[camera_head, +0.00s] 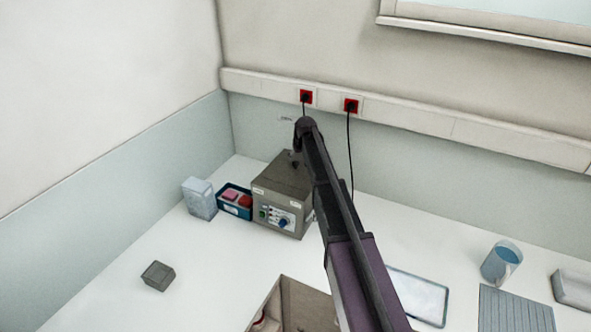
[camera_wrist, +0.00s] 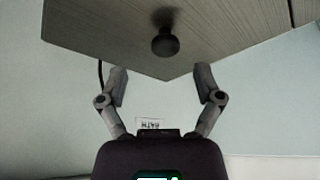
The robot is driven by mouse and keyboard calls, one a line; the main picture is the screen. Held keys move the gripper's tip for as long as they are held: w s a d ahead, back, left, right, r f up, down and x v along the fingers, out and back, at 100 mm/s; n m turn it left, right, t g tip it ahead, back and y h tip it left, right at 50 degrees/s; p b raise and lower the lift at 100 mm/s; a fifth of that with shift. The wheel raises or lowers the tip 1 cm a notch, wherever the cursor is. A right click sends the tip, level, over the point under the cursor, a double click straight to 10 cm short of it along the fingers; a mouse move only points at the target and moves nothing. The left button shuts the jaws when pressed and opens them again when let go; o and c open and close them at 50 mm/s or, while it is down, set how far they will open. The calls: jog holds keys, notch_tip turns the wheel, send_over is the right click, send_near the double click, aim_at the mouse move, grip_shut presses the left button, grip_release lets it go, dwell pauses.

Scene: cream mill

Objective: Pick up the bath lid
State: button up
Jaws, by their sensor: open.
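The bath lid (camera_head: 276,174) is the flat grey-brown top of the box-shaped bath (camera_head: 266,211) at the back of the bench in the head view. In the wrist view the lid (camera_wrist: 225,25) fills the top and carries a round black knob (camera_wrist: 164,42). My gripper (camera_wrist: 161,75) is open and empty, its two fingers spread to either side below the knob in the picture. In the head view my gripper (camera_head: 296,160) is over the lid and partly hides it with the arm. I cannot tell whether the fingers touch anything.
A blue bin (camera_head: 234,211) with red items and a pale container (camera_head: 200,199) stand left of the bath. A small grey block (camera_head: 158,275) and an open box (camera_head: 290,300) are nearer. The left bench is mostly free.

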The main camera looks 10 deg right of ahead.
aim_at(296, 163)
jog(key=shift+f, duration=0.15)
jog(key=shift+a+b+x, duration=0.15)
jog(key=shift+b+x, duration=1.05)
jog(key=shift+x, duration=0.05)
jog(key=shift+a+b+x, duration=0.15)
jog(key=shift+b+x, duration=1)
jog(key=shift+x, duration=0.15)
jog(key=c, duration=1.2)
